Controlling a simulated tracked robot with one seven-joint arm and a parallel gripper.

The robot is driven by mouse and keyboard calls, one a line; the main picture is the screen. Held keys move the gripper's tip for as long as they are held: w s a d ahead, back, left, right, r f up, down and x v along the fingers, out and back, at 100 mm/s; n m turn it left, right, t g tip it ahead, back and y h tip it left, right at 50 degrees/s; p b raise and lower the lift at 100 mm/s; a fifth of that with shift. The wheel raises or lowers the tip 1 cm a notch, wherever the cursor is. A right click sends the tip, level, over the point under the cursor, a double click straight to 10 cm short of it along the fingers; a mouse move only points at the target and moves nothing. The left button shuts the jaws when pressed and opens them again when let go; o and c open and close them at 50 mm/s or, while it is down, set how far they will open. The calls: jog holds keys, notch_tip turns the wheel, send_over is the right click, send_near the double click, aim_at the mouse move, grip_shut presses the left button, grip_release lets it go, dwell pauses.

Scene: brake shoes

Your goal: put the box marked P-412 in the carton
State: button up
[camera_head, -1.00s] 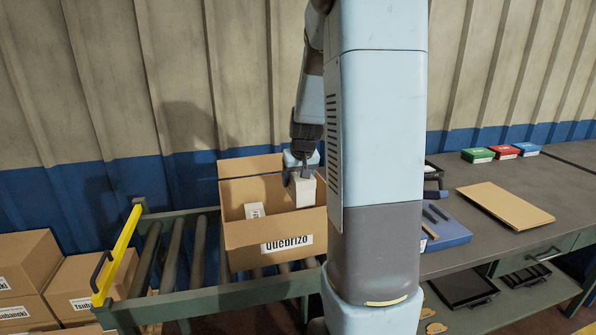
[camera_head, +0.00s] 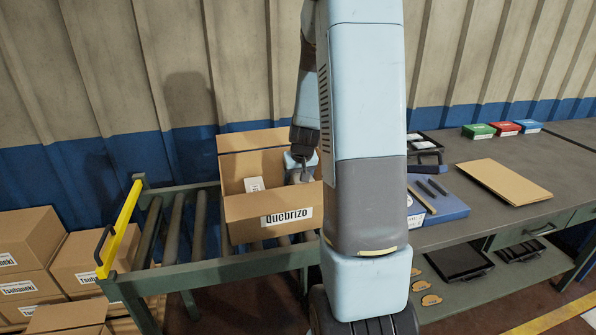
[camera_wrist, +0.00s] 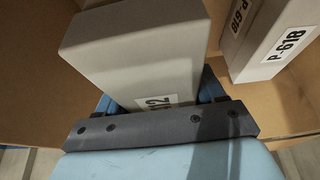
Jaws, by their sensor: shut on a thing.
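The open carton (camera_head: 245,209) marked Quebrizo stands on the roller conveyor. My gripper (camera_head: 301,177) reaches down into its right side, partly hidden by the carton's front wall and my arm. In the wrist view, my gripper (camera_wrist: 160,108) is shut on a pale grey box (camera_wrist: 140,50); its label is partly covered and shows only "12". The held box is inside the carton, and I cannot tell whether it touches the floor. A second white box (camera_head: 254,184) is inside on the left; the wrist view shows its label P-618 (camera_wrist: 288,44).
A yellow bar (camera_head: 119,228) is at the conveyor's left end. Brown cartons (camera_head: 98,254) are stacked at the left. The bench at the right bears a blue case (camera_head: 440,207), a brown flat board (camera_head: 505,180) and small green, red and blue boxes (camera_head: 504,128).

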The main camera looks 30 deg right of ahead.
jog(key=shift+s+f, duration=0.3)
jog(key=shift+f, duration=0.3)
jog(key=shift+s+f, duration=0.25)
jog(key=shift+f, duration=0.3)
jog(key=shift+s+f, duration=0.25)
jog(key=shift+s, duration=0.2)
jog(key=shift+w+a+f, duration=0.15)
jog(key=shift+w+f, duration=0.1)
jog(key=shift+f, duration=0.3)
jog(key=w+f, duration=0.2)
jog(key=w, duration=0.1)
jog(key=shift+w+f, duration=0.1)
jog(key=shift+f, duration=0.2)
grip_shut()
jog(key=shift+s+d+r, duration=0.2)
jog(key=shift+s+r, duration=0.8)
jog(key=shift+s, duration=0.2)
jog(key=o, duration=1.1)
grip_release()
jog(key=shift+w, duration=0.1)
jog(key=shift+o, duration=0.8)
jog(key=shift+w+f, duration=0.3)
jog(key=shift+o, duration=0.8)
jog(key=shift+s+r, duration=0.15)
jog(key=shift+o, duration=1.2)
